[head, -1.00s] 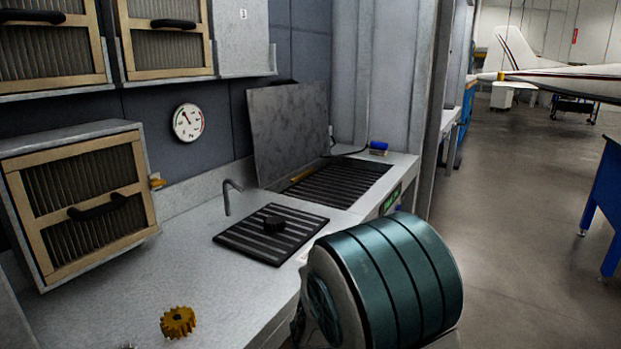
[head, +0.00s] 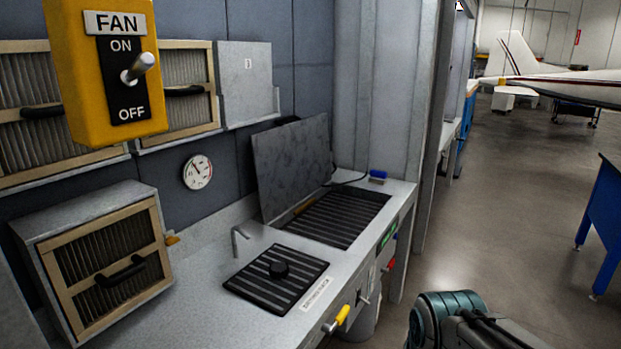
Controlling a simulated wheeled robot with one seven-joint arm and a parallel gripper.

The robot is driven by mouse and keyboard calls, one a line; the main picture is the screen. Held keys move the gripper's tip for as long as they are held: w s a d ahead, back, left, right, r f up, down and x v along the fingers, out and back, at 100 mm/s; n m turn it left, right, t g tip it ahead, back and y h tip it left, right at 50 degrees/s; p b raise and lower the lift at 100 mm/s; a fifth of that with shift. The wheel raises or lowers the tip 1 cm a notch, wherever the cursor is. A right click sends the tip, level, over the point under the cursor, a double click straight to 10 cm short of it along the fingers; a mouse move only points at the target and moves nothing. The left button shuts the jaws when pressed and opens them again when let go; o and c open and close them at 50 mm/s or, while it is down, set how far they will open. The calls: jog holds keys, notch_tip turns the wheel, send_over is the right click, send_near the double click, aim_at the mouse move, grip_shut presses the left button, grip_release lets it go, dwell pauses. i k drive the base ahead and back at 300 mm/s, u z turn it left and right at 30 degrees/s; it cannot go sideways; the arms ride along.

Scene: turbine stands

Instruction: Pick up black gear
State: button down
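Part of my own arm, teal and grey, shows at the bottom right, apart from the worktop. My gripper is not in view, so its state does not show.
The grey worktop (head: 204,302) is clear left of the grate. A bent metal spout (head: 238,243) stands behind it. A tilted grey panel (head: 292,168) rises by a larger slatted opening (head: 345,216). A yellow fan switch (head: 108,70) hangs top left; a filter box (head: 108,262) stands left.

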aim_at(277, 270)
jog(key=z, duration=1.1)
jog(key=i, duration=2)
jog(key=u, duration=4.05)
jog(key=i, duration=0.45)
jog(key=u, duration=0.05)
